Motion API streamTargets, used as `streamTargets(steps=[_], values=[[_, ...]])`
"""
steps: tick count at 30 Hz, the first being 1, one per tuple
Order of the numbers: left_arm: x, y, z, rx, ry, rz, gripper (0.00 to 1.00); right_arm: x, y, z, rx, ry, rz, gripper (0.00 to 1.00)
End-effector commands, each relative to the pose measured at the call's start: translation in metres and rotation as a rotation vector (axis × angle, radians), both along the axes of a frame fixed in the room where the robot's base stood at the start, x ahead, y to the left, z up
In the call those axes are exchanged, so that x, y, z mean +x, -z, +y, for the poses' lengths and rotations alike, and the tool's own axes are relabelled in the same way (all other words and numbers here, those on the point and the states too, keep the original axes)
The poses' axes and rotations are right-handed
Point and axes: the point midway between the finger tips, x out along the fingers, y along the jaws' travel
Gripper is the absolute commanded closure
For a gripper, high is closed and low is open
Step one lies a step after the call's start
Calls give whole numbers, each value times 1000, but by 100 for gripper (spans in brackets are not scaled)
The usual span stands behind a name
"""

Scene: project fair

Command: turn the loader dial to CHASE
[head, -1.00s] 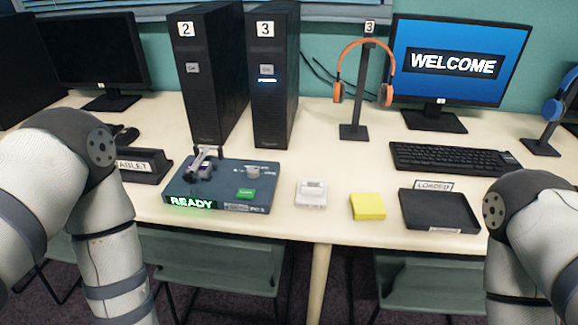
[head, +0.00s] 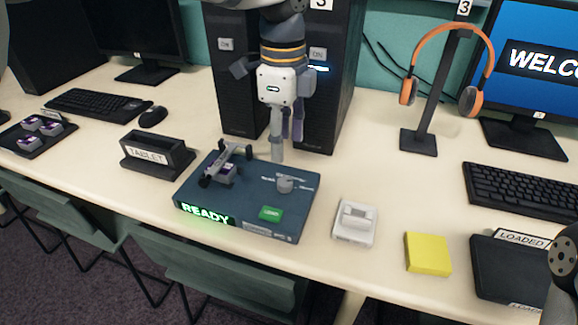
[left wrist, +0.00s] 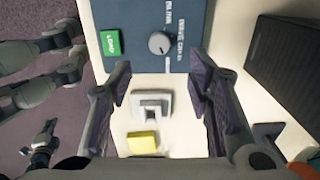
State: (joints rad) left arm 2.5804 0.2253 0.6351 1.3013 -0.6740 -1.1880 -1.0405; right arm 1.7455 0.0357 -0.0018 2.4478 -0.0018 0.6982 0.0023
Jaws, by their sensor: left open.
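The loader is a dark blue box (head: 245,200) on the table, with a lit READY sign (head: 206,215) and a green button (head: 270,213). Its grey round dial (head: 286,184) is on the top at the right; it also shows in the left wrist view (left wrist: 159,43). Small labels sit around the dial, too small to read surely, and its pointing direction is unclear. My left gripper (head: 285,142) points down, open and empty, behind the dial. In the left wrist view its fingers (left wrist: 160,72) are apart with the dial ahead between them. A hand-like grey shape (left wrist: 45,140), possibly my right gripper, is indistinct.
A small bracket part (head: 225,168) stands on the loader's left. A white switch block (head: 355,220), yellow pad (head: 427,253) and black LOADED tray (head: 510,268) lie right. Black towers (head: 235,75) stand close behind my left gripper. A TABLET stand (head: 150,155) is left.

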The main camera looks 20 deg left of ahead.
Motion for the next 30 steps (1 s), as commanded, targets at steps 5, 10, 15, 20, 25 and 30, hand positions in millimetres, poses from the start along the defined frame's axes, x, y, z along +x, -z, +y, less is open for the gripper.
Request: streamTargets(steps=[5,10,15,20,25,30], values=[[-1,51,0,0,-1,8,54,-2,3,0,0,0,7,100],[0,82,0,-1,-3,4,54,-3,4,0,-1,0,10,100],[0,93,0,-1,-2,0,54,-3,4,0,0,-1,10,100],[0,94,0,-1,-2,0,54,-3,4,0,0,-1,10,100],[0,94,0,-1,-2,0,79,-3,4,0,0,-1,10,100],[0,93,0,-1,-2,0,100,-3,4,0,0,-1,10,100]])
